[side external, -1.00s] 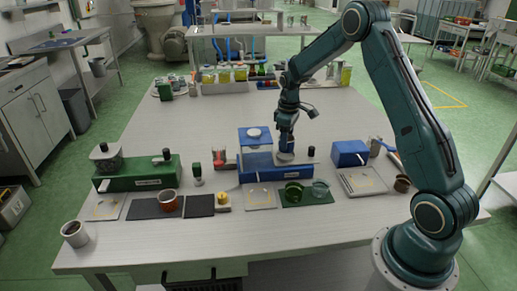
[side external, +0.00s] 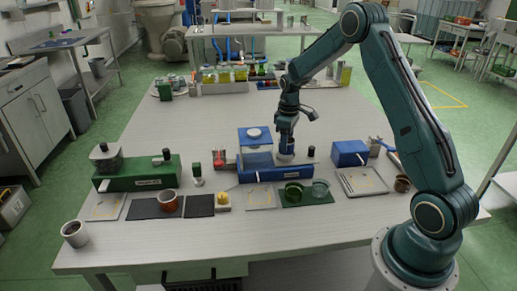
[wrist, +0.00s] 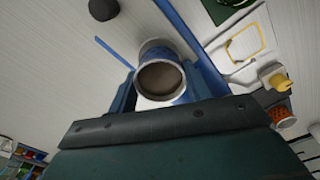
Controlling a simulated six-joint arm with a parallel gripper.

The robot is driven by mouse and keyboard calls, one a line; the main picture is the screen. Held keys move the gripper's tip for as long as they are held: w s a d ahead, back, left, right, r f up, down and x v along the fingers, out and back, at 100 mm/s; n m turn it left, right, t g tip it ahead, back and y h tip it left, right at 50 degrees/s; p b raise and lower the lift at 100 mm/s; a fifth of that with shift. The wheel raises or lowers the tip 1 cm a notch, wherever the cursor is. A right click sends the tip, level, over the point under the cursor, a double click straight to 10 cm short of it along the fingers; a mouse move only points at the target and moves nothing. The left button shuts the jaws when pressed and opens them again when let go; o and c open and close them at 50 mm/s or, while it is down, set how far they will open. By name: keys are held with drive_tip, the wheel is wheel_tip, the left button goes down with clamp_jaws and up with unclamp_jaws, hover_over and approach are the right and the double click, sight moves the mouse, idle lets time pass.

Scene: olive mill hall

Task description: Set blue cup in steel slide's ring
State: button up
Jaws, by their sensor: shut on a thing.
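My gripper (side external: 286,142) is shut on a cup and points down over the right part of the blue-based machine (side external: 275,174). In the wrist view the cup (wrist: 161,78) shows a pale round rim, a brownish-grey inside and some blue by the jaws. A pale grey rounded part (wrist: 155,47) shows just beyond the rim; I cannot tell whether it is the cup's body or the slide's ring. In the side view the cup is small and mostly hidden by my gripper. The steel slide and its ring are not clear, nor is whether the cup touches them.
A dark knob (side external: 311,151) and a blue box (side external: 349,153) stand to the right.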

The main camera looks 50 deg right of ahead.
drive_tip(key=shift+f, duration=0.15)
drive_tip(key=shift+f, duration=0.5)
drive_tip(key=shift+f, duration=0.5)
idle(0.6)
drive_tip(key=o, duration=1.1)
drive_tip(key=shift+o, duration=0.2)
drive_tip(key=shift+r, duration=4.05)
